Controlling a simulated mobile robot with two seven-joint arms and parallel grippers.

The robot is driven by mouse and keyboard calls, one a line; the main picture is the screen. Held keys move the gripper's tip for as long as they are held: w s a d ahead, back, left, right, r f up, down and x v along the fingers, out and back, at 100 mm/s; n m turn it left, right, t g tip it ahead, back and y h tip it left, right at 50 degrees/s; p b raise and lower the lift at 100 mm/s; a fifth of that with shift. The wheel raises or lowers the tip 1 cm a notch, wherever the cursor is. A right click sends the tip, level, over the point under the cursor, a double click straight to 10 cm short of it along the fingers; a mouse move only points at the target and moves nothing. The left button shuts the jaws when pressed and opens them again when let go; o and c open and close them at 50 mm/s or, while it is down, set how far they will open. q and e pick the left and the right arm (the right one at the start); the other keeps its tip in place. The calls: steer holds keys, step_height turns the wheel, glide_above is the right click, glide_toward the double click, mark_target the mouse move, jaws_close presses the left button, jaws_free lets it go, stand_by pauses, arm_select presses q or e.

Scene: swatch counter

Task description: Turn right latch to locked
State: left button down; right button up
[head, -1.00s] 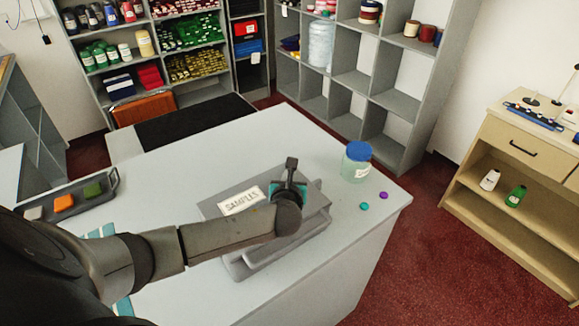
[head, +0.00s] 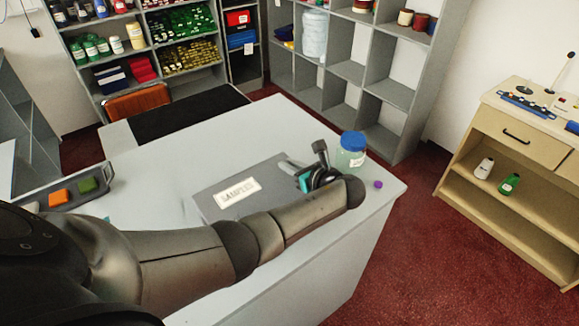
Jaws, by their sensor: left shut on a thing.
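A flat grey case (head: 213,204) lies on the pale counter with a white "SAMPLES" label (head: 237,192) on its lid. My left arm comes in from the left and reaches across the front of the case. My left gripper (head: 306,181), with teal showing at its fingers, is at the right end of the case, shut on a small part there that looks like the right latch. The gripper and wrist hide that latch, so its angle cannot be told. My forearm covers the front of the case. My right gripper is out of view.
A blue-lidded jar (head: 351,150) stands close beside my left gripper. A purple button (head: 378,184) lies near the counter's right edge. A dark tray (head: 103,190) with orange and green pieces is at the left. The counter (head: 170,150) behind the case is clear.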

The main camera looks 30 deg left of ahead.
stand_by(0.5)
arm_select(q)
steer(key=c, duration=0.9)
jaws_free()
steer(key=shift+a, duration=0.1)
steer(key=v, duration=1.5)
steer(key=shift+w+r+p, duration=0.15)
steer(key=shift+p, duration=0.25)
